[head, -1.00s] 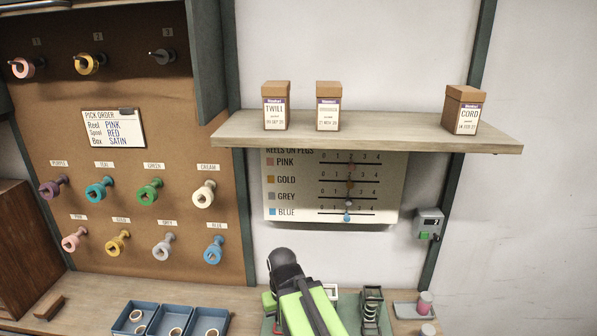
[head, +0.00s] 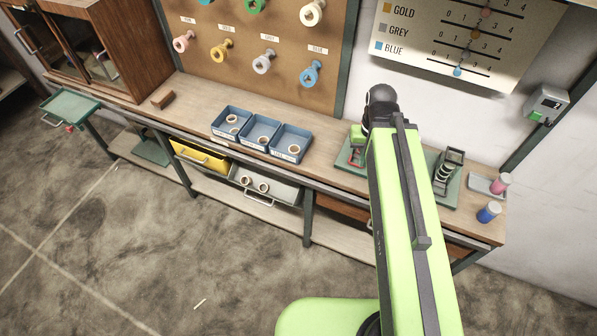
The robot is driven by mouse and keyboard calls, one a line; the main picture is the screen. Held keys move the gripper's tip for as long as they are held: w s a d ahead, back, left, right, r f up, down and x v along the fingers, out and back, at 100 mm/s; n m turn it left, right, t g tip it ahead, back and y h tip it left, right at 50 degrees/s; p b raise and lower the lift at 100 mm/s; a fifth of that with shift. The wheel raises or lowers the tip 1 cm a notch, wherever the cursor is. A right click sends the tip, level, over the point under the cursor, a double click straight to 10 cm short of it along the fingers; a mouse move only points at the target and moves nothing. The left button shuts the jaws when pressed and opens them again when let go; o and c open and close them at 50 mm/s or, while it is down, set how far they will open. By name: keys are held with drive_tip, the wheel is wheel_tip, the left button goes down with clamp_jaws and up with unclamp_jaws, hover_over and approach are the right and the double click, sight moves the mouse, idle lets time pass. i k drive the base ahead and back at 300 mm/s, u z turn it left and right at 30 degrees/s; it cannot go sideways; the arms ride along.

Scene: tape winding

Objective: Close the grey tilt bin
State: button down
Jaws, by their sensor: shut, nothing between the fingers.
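The grey tilt bin (head: 283,193) hangs under the bench in the head view, to the right of the yellow bin. It is tilted out and open at the top. Pale rolls (head: 263,187) show inside it, and a bar handle (head: 259,201) is on its front. My green arm rises on the right side of the view, well to the right of the bin, and ends in a dark rounded joint above the bench. My gripper's fingers do not show; they are hidden beyond the arm's end.
The yellow bin (head: 201,159) is left of the grey one. Three blue trays (head: 262,131) stand on the bench (head: 190,103) above. A green tray (head: 69,105) juts out at the far left. Bench legs and a low shelf lie below. The floor in front is largely clear.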

sight(269, 177)
drive_tip(key=z, duration=0.05)
drive_tip(key=k, duration=0.45)
drive_tip(key=u, duration=0.7)
drive_tip(key=i, duration=0.4)
drive_tip(key=u, duration=0.1)
